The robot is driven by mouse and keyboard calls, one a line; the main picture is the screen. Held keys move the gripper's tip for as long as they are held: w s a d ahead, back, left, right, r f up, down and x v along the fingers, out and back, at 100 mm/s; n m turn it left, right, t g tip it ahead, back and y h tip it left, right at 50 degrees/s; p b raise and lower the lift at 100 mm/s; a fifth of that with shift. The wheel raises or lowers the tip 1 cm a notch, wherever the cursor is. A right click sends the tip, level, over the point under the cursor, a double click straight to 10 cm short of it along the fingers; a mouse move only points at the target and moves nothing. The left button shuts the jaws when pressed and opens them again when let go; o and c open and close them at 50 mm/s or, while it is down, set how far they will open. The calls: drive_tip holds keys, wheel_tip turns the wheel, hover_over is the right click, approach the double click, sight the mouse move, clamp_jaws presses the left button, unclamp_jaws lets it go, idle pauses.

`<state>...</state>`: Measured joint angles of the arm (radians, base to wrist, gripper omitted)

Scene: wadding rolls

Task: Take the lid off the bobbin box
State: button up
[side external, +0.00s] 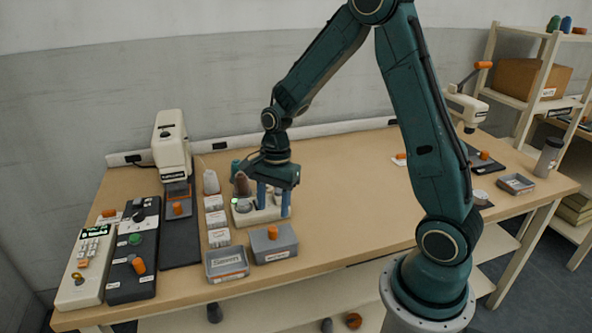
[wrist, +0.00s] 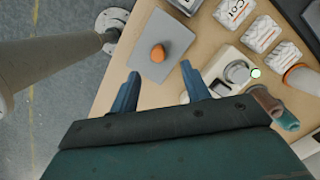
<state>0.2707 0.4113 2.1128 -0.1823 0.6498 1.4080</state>
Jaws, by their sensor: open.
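The bobbin box (side external: 274,253) is a grey box with a label on its front, near the front edge of the table in the side view. Its flat grey lid (wrist: 172,36) is on it, with an orange knob (wrist: 158,53) in the middle; the knob also shows in the side view (side external: 272,232). My gripper (side external: 274,208) has its two blue fingers apart with nothing between them. It is behind the box and higher up. In the wrist view the fingertips (wrist: 158,76) lie just short of the knob, apart from it.
An open grey tray (side external: 227,276) stands left of the box. A cream holder (side external: 246,217) is behind it, partly under my gripper. Several white labelled packs (side external: 217,220) stand in a row to the left. The table's middle and right (side external: 345,190) are mostly clear.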

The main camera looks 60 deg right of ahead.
sight(273, 228)
drive_tip(key=shift+a+f, duration=0.1)
drive_tip(key=shift+f, duration=0.55)
drive_tip(key=shift+s+a+f, duration=0.1)
drive_tip(key=shift+a+f, duration=0.1)
drive_tip(key=shift+f, duration=0.6)
drive_tip(key=shift+s+a+f, duration=0.1)
drive_tip(key=shift+a+f, duration=0.05)
drive_tip(key=shift+f, duration=0.65)
drive_tip(key=shift+a+f, duration=0.15)
drive_tip(key=shift+f, duration=0.8)
clamp_jaws()
drive_tip(key=shift+r, duration=0.15)
